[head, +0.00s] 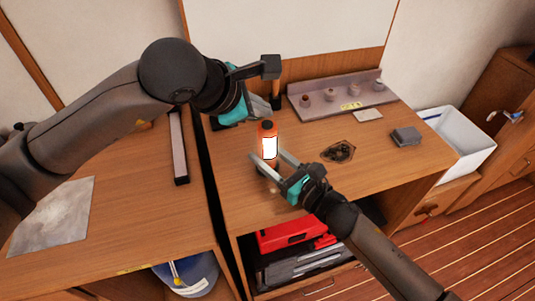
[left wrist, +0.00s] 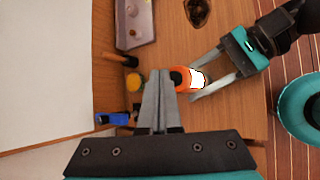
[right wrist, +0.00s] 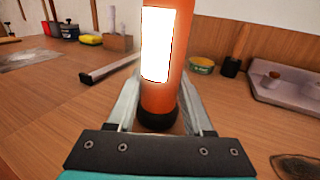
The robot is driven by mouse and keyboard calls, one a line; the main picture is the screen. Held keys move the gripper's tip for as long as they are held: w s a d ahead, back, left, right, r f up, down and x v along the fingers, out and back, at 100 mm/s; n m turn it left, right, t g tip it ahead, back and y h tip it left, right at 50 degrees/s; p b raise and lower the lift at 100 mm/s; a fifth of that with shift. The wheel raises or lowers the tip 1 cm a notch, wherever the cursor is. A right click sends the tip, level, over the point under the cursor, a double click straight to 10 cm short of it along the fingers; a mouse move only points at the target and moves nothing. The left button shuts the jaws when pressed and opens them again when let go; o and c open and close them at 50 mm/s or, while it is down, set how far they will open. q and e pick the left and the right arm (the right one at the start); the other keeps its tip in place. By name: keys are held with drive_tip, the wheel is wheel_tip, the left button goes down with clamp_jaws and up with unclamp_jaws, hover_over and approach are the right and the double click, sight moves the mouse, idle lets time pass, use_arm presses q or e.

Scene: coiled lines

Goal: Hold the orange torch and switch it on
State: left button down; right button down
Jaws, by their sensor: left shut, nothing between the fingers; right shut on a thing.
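The orange torch (head: 268,130) stands upright above the wooden worktop, with a bright white glowing panel on its side and a dark top. My right gripper (head: 268,166) is shut on its lower part; in the right wrist view the torch (right wrist: 160,100) sits between the two fingers. My left gripper (head: 262,108) is shut and empty, close to the torch's top. In the left wrist view its closed fingertips (left wrist: 158,82) are just left of the dark top of the torch (left wrist: 184,78). I cannot tell whether they touch it.
A grey rack (head: 335,97) with small pots stands at the back. A dark patch with small bits (head: 338,152), a grey box (head: 406,136) and a white bin (head: 464,140) are to the right. A long grey bar (head: 179,147) lies left. The worktop's front right is clear.

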sight(263, 129)
use_arm(q)
drive_tip(key=shift+r, duration=0.1)
wheel_tip(263, 129, up, 6)
drive_tip(key=shift+f, duration=0.1)
idle(0.4)
use_arm(e)
drive_tip(key=shift+c, duration=1.1)
unclamp_jaws()
drive_tip(key=v, duration=1.2)
drive_tip(key=shift+d, duration=0.1)
